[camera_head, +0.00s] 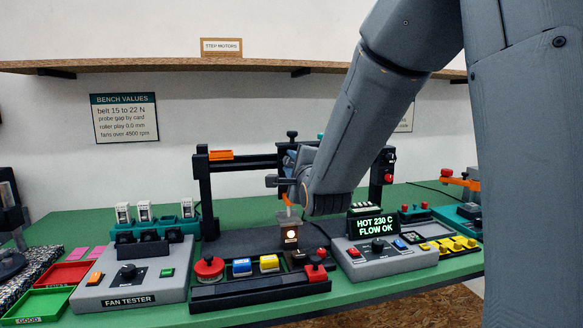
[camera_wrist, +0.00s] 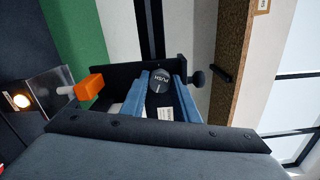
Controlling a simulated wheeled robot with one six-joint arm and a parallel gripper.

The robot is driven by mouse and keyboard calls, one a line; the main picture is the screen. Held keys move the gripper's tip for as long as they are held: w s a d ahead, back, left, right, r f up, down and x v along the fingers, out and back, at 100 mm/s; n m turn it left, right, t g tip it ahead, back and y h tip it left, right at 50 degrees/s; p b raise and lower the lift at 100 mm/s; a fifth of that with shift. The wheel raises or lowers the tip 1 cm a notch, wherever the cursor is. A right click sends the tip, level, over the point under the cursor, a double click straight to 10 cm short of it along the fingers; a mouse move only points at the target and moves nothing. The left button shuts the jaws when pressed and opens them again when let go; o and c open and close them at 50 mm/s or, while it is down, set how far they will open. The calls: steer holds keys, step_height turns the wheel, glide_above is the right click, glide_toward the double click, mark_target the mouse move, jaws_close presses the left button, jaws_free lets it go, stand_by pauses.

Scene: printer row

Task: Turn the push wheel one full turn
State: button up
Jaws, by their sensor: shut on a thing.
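The push wheel (camera_wrist: 159,80) is a dark round knob marked PUSH on a black housing in the wrist view. My gripper (camera_wrist: 161,90) has its two blue-grey fingers on either side of the wheel and is shut on it. In the head view my gripper (camera_head: 289,181) is at the printer's crossbar, behind my wrist. The wheel cannot be made out there. An orange part (camera_wrist: 89,87) with a pale rod sits left of the wheel in the wrist view.
The printer frame (camera_head: 205,190) stands on a green bench. A lit box (camera_head: 290,236) is below the gripper. A control box with a display reading HOT 230 C, FLOW OK (camera_head: 376,225) stands at right. A fan tester (camera_head: 130,283) is at left. A shelf (camera_head: 130,65) runs above.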

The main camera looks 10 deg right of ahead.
steer(key=shift+m+b, duration=0.3)
steer(key=shift+m, duration=0.9)
steer(key=o, duration=1)
steer(key=shift+o, duration=0.4)
steer(key=shift+r, duration=0.2)
